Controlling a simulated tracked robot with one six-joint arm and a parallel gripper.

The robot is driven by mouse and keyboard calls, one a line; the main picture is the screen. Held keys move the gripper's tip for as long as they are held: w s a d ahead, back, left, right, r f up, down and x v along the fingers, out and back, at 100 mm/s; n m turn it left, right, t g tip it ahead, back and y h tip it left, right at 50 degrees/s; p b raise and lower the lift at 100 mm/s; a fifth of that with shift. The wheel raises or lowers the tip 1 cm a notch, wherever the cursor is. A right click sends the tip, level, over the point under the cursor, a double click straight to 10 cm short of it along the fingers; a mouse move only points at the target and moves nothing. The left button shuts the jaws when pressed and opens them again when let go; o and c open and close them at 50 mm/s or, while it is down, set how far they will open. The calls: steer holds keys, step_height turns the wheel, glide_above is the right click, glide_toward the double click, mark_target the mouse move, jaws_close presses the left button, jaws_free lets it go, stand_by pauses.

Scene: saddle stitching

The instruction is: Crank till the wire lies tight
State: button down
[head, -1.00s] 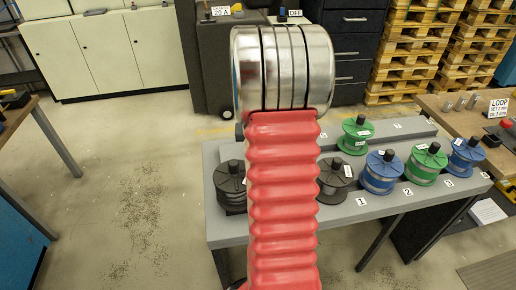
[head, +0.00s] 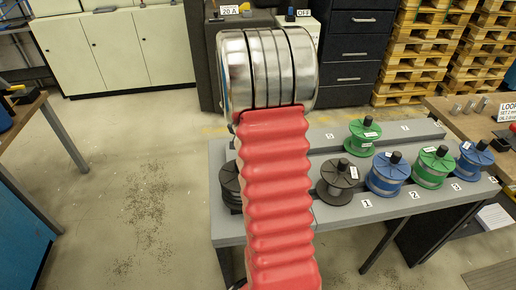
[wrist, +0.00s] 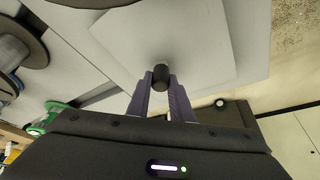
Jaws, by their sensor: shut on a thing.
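In the wrist view my gripper (wrist: 160,84) has its two purple fingers shut on a short black cylindrical knob (wrist: 160,75). The knob stands over a light grey square plate (wrist: 165,35). I cannot tell from these frames whether the knob belongs to a crank. No wire strand can be made out, so its tightness cannot be judged. In the head view my gripper and the knob are hidden behind my red arm.
A grey table (head: 380,211) carries a black spool (head: 338,180), blue spools (head: 387,175) and green spools (head: 432,168), right of my arm. A dark stack (head: 230,185) stands left of it. Bare floor (head: 140,190) lies further left.

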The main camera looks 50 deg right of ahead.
steer(key=m, duration=0.1)
steer(key=w+m+g, duration=0.1)
steer(key=shift+w+a+m, duration=0.15)
steer(key=shift+a+m, duration=0.05)
steer(key=shift+m, duration=0.2)
steer(key=m, duration=0.1)
steer(key=w+m+g, duration=0.1)
steer(key=m, duration=0.1)
steer(key=shift+w, duration=0.25)
steer(key=m, duration=0.2)
steer(key=w+m+g+y, duration=0.1)
steer(key=m, duration=0.1)
steer(key=w+m+g, duration=0.1)
steer(key=m, duration=0.1)
steer(key=shift+d, duration=0.3)
steer(key=c, duration=1.6)
jaws_free()
steer(key=shift+y, duration=0.3)
steer(key=v, duration=1.3)
steer(key=shift+w+a+r, duration=0.15)
steer(key=shift+w+r, duration=0.1)
steer(key=shift+r, duration=0.05)
